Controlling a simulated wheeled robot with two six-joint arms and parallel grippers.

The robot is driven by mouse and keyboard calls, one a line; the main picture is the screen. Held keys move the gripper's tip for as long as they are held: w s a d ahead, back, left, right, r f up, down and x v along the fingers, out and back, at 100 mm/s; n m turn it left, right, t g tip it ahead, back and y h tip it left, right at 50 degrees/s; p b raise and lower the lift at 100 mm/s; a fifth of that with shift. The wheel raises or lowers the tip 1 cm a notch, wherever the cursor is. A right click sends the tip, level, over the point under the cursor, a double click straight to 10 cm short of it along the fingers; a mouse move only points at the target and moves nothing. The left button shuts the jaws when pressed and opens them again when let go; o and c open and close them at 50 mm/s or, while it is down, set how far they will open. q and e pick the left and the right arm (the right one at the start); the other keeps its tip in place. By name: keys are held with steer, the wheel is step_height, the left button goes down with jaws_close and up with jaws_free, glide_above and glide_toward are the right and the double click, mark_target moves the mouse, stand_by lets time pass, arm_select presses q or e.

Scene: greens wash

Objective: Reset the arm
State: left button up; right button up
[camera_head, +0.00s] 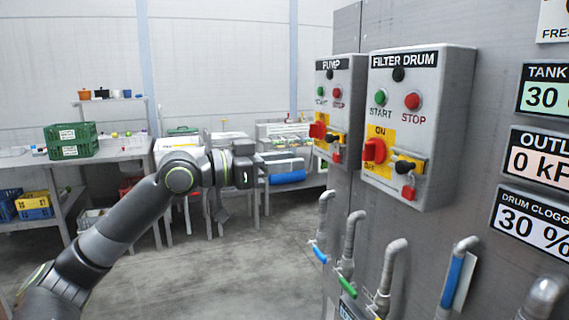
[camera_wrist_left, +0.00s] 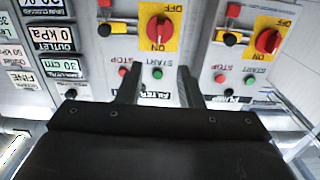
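My left arm (camera_head: 125,212) comes in from the lower left of the head view, bent at the elbow. My left gripper (camera_head: 246,165) is in front of the far tables, left of the control boxes and apart from them. In the left wrist view, my left gripper (camera_wrist_left: 160,82) has its two fingers spread with nothing between them. That view shows upside down the FILTER DRUM box (camera_head: 455,100) and the PUMP box (camera_head: 352,75), beyond the fingertips. My right arm and gripper are not in view.
The grey cabinet (camera_head: 480,180) fills the right side, with protruding red switches (camera_head: 374,150), display plates (camera_head: 541,155) and pipes with coloured valve handles (camera_head: 454,280). Tables at the back hold a green crate (camera_head: 70,140). The floor (camera_head: 230,275) between is clear.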

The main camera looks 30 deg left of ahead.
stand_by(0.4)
